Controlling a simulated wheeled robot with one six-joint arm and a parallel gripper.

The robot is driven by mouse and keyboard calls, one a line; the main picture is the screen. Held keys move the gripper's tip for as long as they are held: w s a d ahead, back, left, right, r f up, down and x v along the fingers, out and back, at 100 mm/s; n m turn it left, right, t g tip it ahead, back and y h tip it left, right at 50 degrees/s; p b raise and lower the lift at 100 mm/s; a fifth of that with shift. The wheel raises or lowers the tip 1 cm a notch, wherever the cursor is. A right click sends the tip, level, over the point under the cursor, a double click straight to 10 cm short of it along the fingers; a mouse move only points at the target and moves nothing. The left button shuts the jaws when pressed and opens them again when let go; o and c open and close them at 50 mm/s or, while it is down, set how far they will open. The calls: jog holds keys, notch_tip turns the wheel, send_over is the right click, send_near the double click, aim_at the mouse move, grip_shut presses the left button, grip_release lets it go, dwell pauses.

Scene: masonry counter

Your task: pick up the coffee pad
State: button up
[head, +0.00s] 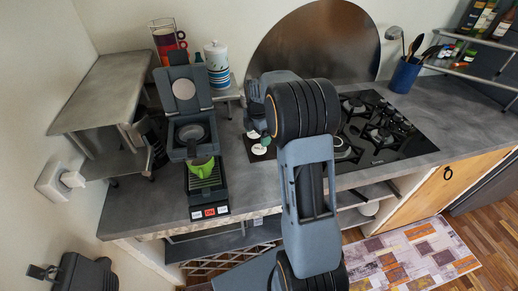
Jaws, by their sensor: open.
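A small pale round disc, likely the coffee pad (258,149), lies on a dark square holder on the grey counter, just right of the coffee machine. My gripper (259,134) is above and right beside it, pointing down, with its jaws open. The fingers partly cover the holder, and I cannot tell whether they touch the pad. Small green and white spots show by the fingertips; their detail is too small to tell.
The black coffee machine (192,133) stands with its lid up and a green cup (201,167) under it. A striped canister (217,65) and red mugs (170,42) are behind. A gas hob (390,132) is to the right; a blue utensil pot (404,76) stands behind it.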

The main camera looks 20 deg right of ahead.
aim_at(258, 149)
jog(key=shift+f+p, duration=0.75)
jog(key=shift+f, duration=2.45)
jog(key=shift+f, duration=0.25)
jog(key=c, duration=1)
